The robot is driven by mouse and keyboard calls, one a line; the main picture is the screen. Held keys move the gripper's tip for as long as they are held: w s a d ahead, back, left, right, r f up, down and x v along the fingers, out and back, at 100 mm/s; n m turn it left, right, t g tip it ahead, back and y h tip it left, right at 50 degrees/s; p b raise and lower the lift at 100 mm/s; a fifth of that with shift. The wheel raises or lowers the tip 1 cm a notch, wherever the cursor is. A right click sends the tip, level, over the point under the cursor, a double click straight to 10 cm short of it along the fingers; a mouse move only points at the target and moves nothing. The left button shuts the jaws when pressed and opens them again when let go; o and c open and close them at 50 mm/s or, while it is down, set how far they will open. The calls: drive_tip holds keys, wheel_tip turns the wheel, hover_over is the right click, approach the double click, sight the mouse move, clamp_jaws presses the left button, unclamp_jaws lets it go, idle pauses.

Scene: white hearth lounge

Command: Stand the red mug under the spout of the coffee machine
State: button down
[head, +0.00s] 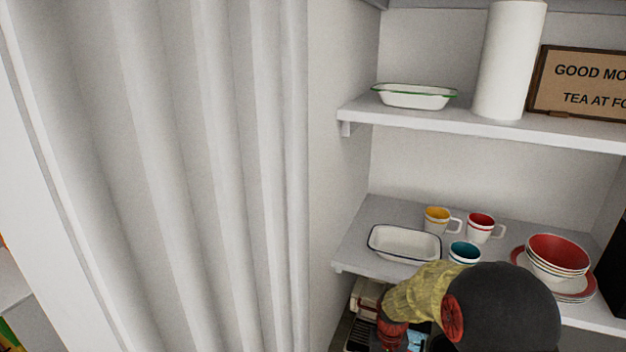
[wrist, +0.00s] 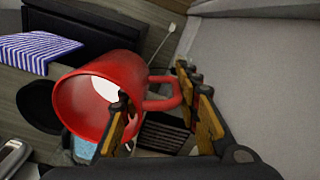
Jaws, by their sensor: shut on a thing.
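The red mug (wrist: 95,100) fills the left middle of the wrist view, tilted, with its white inside partly showing. The spout cannot be made out. My gripper cannot be made out in the head view.
The lower shelf (head: 350,255) holds a white tray (head: 405,243), a yellow-lined mug (head: 436,220), a red-lined mug (head: 480,226), a teal-lined cup (head: 464,252) and stacked red bowls (head: 557,257). A striped cloth (wrist: 38,52) lies at the wrist view's left.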

wheel_tip(320, 180, down, 7)
drive_tip(key=b, duration=0.6)
drive_tip(key=shift+f, duration=0.2)
